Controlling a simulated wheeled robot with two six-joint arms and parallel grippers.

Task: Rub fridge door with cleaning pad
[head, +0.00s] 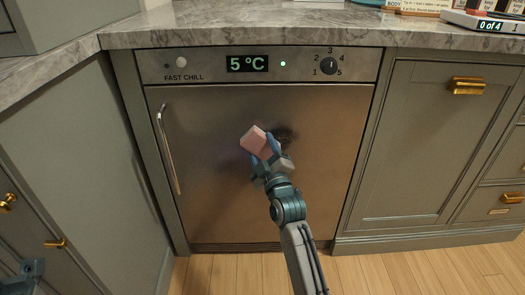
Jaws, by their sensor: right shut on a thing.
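The fridge door (215,200) is a brushed-metal front under the counter, closed, with a vertical bar handle (168,150) at its left. A dark smudge (287,136) shows on the door right of centre, partly hidden by my gripper. My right gripper (262,152) is in front of the door, shut on a pink cleaning pad (254,139). The pad is just left of the smudge; I cannot tell whether it touches the door. Part of my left gripper (24,276) shows at the bottom left corner, mostly cut off; its jaws are unclear.
A control panel (205,65) with a lit display and a dial (328,66) runs above the door. A grey marble counter (230,22) overhangs it. Green cabinets stand on both sides, the right one with a brass handle (467,86). Wood floor (235,272) lies below.

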